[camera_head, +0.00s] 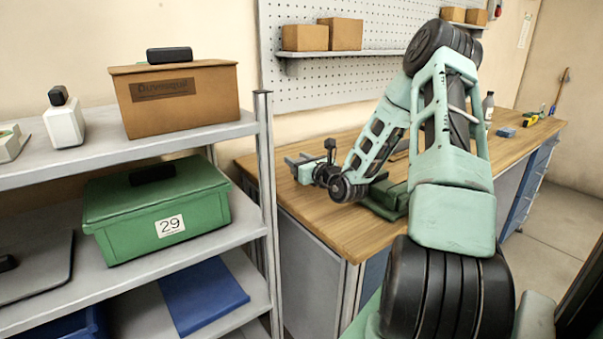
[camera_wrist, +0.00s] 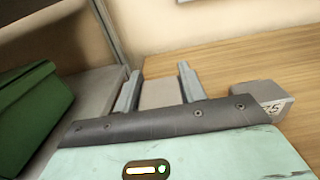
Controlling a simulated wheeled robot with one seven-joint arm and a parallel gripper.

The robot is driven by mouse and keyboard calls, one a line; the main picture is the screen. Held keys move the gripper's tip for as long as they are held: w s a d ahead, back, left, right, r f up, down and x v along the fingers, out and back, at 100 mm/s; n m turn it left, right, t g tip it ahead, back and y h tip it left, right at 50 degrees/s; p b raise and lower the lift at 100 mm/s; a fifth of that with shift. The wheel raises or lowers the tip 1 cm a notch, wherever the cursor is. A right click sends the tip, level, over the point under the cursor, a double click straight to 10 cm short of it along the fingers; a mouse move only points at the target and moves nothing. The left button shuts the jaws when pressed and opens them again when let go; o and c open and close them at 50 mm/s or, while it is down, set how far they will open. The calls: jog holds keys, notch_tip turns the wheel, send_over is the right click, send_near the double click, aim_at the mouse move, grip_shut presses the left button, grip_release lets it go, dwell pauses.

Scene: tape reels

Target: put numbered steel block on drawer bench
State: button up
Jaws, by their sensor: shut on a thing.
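My gripper (camera_wrist: 155,85) shows in the wrist view with its two fingers on either side of a plain grey block (camera_wrist: 160,94), shut on it. No number shows on the part of this steel block in sight. In the head view my gripper (camera_head: 298,162) is over the left end of the wood-topped drawer bench (camera_head: 335,232). I cannot tell whether the held block touches the bench top. A grey block marked 75 (camera_wrist: 262,98) shows right of the fingers in the wrist view, partly hidden behind my gripper's body.
A grey shelf rack (camera_head: 235,236) stands left of the bench, with a green box marked 29 (camera_head: 150,215) and a brown box (camera_head: 205,95). A green case (camera_head: 384,204) lies on the bench, partly behind my arm. A pegboard (camera_head: 370,25) is behind. Front bench top is clear.

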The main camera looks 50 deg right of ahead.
jog(key=shift+f, duration=2)
jog(key=shift+f, duration=0.1)
jog(key=o, duration=1.2)
jog(key=shift+f, duration=0.1)
jog(key=shift+r, duration=0.25)
jog(key=b+v, duration=0.1)
jog(key=v, duration=1.1)
jog(key=shift+f+b, duration=0.15)
jog(key=shift+b, duration=0.15)
